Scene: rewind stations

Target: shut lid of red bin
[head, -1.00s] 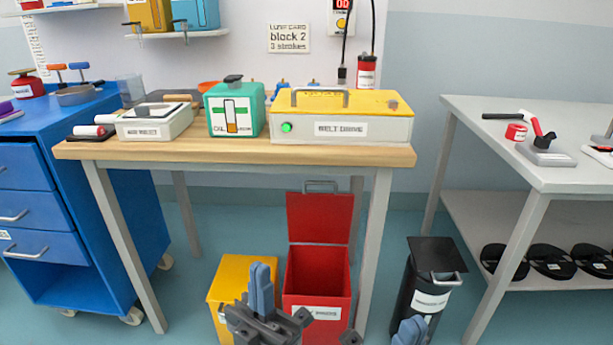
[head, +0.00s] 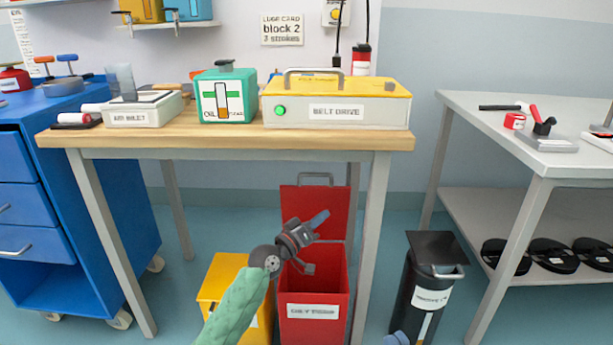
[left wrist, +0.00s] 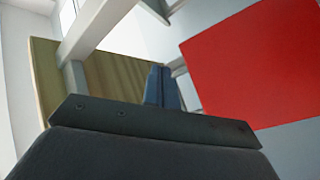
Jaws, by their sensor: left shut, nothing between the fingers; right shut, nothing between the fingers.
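The red bin (head: 312,325) stands on the floor under the wooden bench, with a white label on its front. Its red lid (head: 311,205) stands upright at the back, with a grey handle on its top edge. My left gripper (head: 321,216) is shut and empty, in front of the lid and above the bin's opening in the head view. In the left wrist view the shut blue fingers (left wrist: 160,86) point up, and the red lid (left wrist: 262,65) fills the right, apart from them in the picture. My right gripper (head: 397,339) just shows at the bottom edge.
A yellow bin (head: 212,290) stands left of the red bin, partly behind my left arm. A black bin (head: 408,305) stands to the right. The workbench (head: 230,142) spans above, its legs on either side. A grey table (head: 500,135) stands at the right.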

